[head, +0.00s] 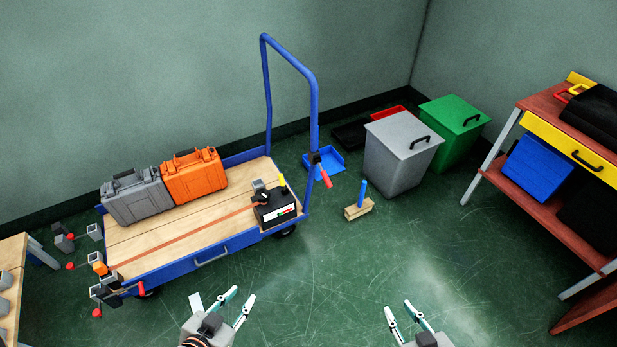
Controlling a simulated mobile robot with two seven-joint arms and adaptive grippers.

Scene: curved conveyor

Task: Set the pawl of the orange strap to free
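The orange strap (190,235) lies as a thin flat band along the wooden deck of a blue trolley (212,256). Its right end meets a black box (275,211) with a yellow-tipped lever (282,181), a grey part on top and a red, white and green strip on its front. Its left end reaches an orange-topped grey fitting (100,268) at the deck's left corner. I cannot tell which part is the pawl or how it is set. My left gripper (242,294) is open and empty, in front of the trolley. My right gripper (398,306) is open and empty, further right.
A grey case (138,200) and an orange case (194,178) stand on the deck's back left. The trolley's blue handle (316,110) rises at its right end. Grey (398,160) and green (452,128) bins and a red workbench (500,165) stand right. Floor ahead is clear.

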